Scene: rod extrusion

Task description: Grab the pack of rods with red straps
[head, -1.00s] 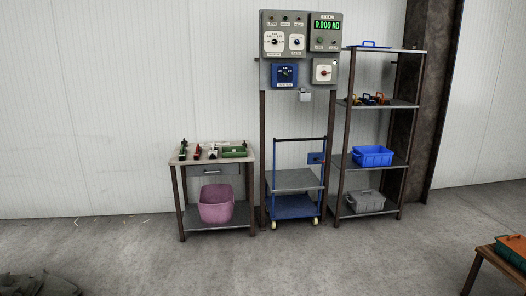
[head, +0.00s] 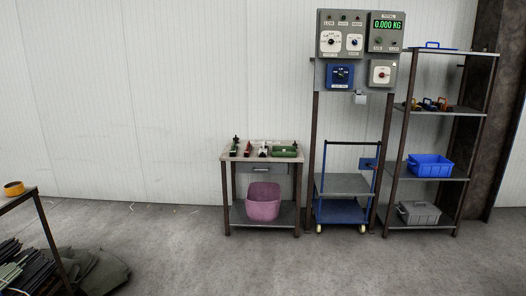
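Dark bundles of rods (head: 30,268) lie at the lower left edge of the head view, partly cut off by the frame. Some lighter greenish pieces show among them. I cannot make out red straps on them. On the small table, several red, white and green tools (head: 262,149) stand in a row; they are too small to tell apart. Neither of my grippers shows in the head view.
A dark-legged table (head: 45,228) with a yellow roll (head: 14,188) stands at the left, beside a crumpled dark cloth (head: 104,272). A small table (head: 231,155), blue trolley (head: 338,211), control panel (head: 334,46) and shelf rack (head: 440,112) line the wall. The middle floor is open.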

